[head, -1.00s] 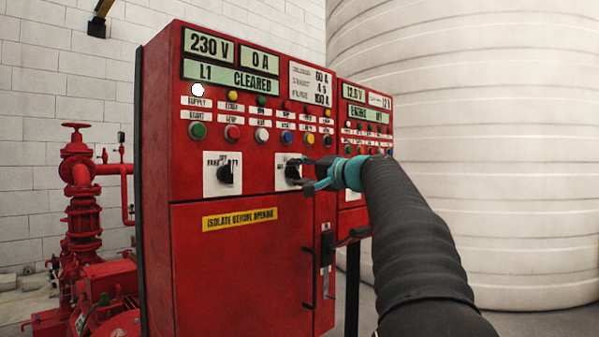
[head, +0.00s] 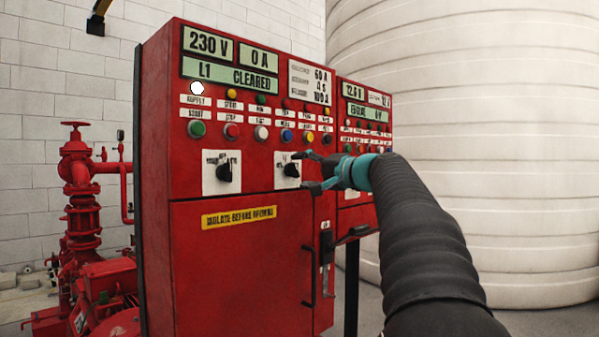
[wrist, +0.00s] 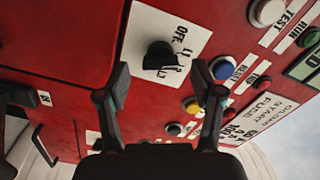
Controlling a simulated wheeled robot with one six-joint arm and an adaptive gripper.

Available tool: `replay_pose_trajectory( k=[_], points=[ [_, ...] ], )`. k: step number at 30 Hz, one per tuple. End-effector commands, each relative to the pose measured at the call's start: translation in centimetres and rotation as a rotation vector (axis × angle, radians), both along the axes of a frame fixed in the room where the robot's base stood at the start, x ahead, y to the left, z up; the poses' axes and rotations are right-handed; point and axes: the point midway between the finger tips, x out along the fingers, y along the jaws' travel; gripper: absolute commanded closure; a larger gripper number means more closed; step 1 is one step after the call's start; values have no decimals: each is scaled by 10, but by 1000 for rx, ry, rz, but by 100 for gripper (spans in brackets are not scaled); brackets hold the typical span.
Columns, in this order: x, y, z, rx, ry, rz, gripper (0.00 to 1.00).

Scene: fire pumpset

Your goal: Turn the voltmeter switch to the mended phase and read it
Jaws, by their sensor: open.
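The voltmeter switch (head: 291,170) is a black rotary knob on a white plate, on the front of the red cabinet (head: 240,255). In the wrist view the knob (wrist: 159,56) shows beside the printed marks OFF, L1, L2 and L3; I cannot tell surely which mark it points to. The voltage display (head: 208,44) reads 230 V. The status display (head: 231,78) reads L1 CLEARED. My gripper (head: 310,172) is open and empty, just off the panel and right of the knob in the head view. In the wrist view the knob shows between and beyond my fingers (wrist: 162,82).
A second rotary switch (head: 224,172) sits to the left. Rows of push buttons (head: 262,133) run above both switches. A black door handle (head: 310,277) sticks out below. Red pump pipework (head: 82,195) stands at left, a large pale tank (head: 480,130) at right.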

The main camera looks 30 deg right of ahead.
Motion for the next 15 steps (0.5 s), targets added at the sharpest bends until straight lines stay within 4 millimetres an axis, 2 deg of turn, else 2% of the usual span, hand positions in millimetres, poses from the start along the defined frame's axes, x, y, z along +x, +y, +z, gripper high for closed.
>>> replay_pose_trajectory(
  k=[9, 15],
  points=[
    [-60, -23, 1, 0, -1, -5, 33],
    [-85, -32, 0, 0, 0, -3, 33]
  ],
)
